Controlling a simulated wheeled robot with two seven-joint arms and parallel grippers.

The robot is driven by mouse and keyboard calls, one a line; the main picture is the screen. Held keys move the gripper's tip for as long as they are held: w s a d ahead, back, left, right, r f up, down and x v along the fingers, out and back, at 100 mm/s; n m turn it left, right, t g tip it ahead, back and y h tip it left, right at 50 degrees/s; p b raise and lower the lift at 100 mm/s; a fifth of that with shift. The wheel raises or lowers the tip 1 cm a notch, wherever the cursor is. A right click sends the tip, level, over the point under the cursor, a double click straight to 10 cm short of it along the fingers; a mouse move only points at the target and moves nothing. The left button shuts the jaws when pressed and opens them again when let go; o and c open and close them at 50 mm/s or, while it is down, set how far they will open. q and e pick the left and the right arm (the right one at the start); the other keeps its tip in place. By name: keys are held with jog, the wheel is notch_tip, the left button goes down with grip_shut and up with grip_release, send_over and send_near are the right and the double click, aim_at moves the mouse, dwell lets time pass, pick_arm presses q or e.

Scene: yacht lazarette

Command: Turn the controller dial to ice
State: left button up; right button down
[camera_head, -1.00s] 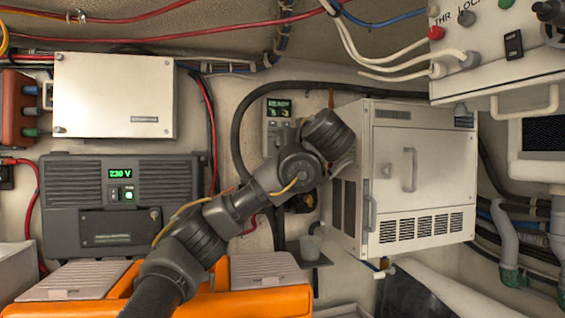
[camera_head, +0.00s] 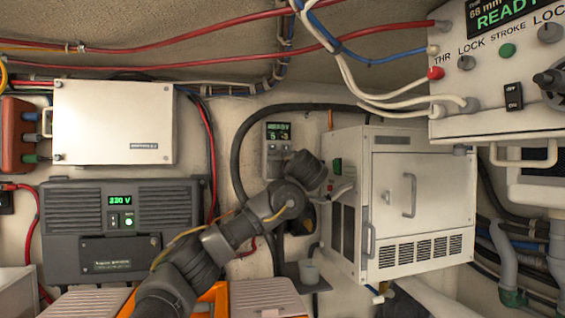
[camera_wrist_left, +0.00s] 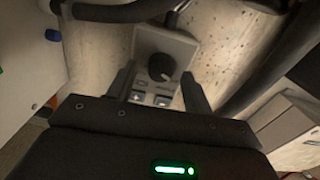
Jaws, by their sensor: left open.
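The controller (camera_head: 278,135) is a small grey panel on the back wall, with a green-lit display on top and small buttons below. I cannot read its text surely. In the left wrist view its grey faceplate (camera_wrist_left: 178,44) carries a round black dial (camera_wrist_left: 161,67) with a light mark, and two buttons (camera_wrist_left: 150,98). My left gripper (camera_wrist_left: 157,75) is open, its two dark fingers on either side of the faceplate's lower part in that picture. I cannot tell whether they touch. In the head view my left wrist is just right of the controller and the dial is not discernible. My right gripper is out of view.
A white cabinet (camera_head: 423,185) with handles stands close right of my left wrist. A black hose (camera_head: 237,150) curves around the controller. A grey 230 V unit (camera_head: 85,215) is at left. A control box (camera_head: 500,80) with cables hangs upper right.

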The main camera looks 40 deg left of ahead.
pick_arm(q)
jog(key=shift+a, duration=0.1)
jog(key=c, duration=1)
jog(key=m+b, duration=0.3)
jog(key=m, duration=0.5)
jog(key=m+b, duration=0.3)
jog(key=m, duration=0.6)
jog(key=shift+w+f+m+b, duration=0.15)
jog(key=shift+m+b, duration=0.15)
dwell(0.3)
jog(key=o, duration=1)
